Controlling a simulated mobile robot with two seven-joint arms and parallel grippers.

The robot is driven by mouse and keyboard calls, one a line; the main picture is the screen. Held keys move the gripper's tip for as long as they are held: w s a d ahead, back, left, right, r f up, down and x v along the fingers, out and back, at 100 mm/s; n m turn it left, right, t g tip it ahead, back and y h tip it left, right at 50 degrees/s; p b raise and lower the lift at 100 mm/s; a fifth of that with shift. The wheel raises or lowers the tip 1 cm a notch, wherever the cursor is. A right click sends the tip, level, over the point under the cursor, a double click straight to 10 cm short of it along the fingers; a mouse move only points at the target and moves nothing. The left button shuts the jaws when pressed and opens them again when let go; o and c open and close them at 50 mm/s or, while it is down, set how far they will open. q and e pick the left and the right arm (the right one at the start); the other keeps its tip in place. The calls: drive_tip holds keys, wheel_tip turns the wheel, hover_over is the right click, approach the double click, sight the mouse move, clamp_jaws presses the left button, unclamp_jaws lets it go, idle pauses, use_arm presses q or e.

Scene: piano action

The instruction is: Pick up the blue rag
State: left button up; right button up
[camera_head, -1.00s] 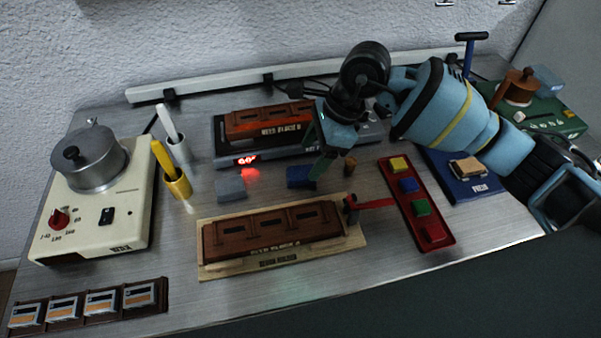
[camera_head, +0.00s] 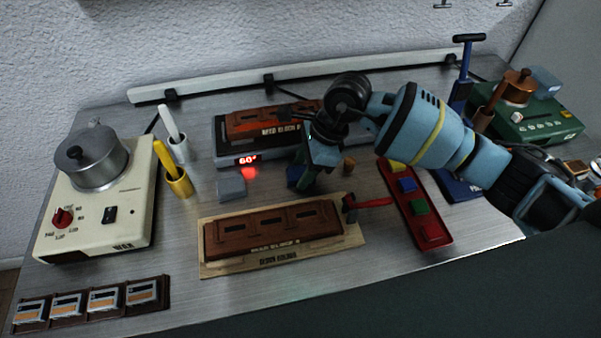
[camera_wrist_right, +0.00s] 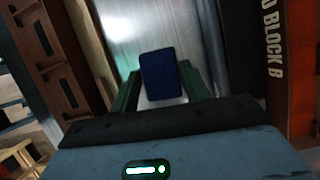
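The blue rag (camera_head: 293,175) lies on the metal bench between the two reed blocks, partly hidden by my right gripper in the head view. It looks like a small folded dark blue pad. My right gripper (camera_head: 304,182) points down over it. In the right wrist view the rag (camera_wrist_right: 161,75) sits between the two green fingers (camera_wrist_right: 160,85), which stand apart on either side with narrow gaps. Whether the fingertips reach down to the bench is hard to tell. My left gripper is not in view.
A grey block (camera_head: 231,188) lies left of the rag and a small brown cork (camera_head: 349,164) right. Reed block A (camera_head: 272,233) is in front, the heated unit (camera_head: 222,146) behind. A red tray (camera_head: 437,237) of coloured blocks and a red-handled tool (camera_head: 374,203) lie to the right.

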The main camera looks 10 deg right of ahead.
sight(303, 171)
drive_tip(key=c, duration=0.5)
drive_tip(key=shift+r, duration=0.1)
drive_tip(key=shift+c, duration=0.2)
wheel_tip(303, 171, up, 10)
drive_tip(key=o, duration=0.3)
drive_tip(key=shift+c, duration=1.1)
drive_tip(key=shift+w, duration=0.1)
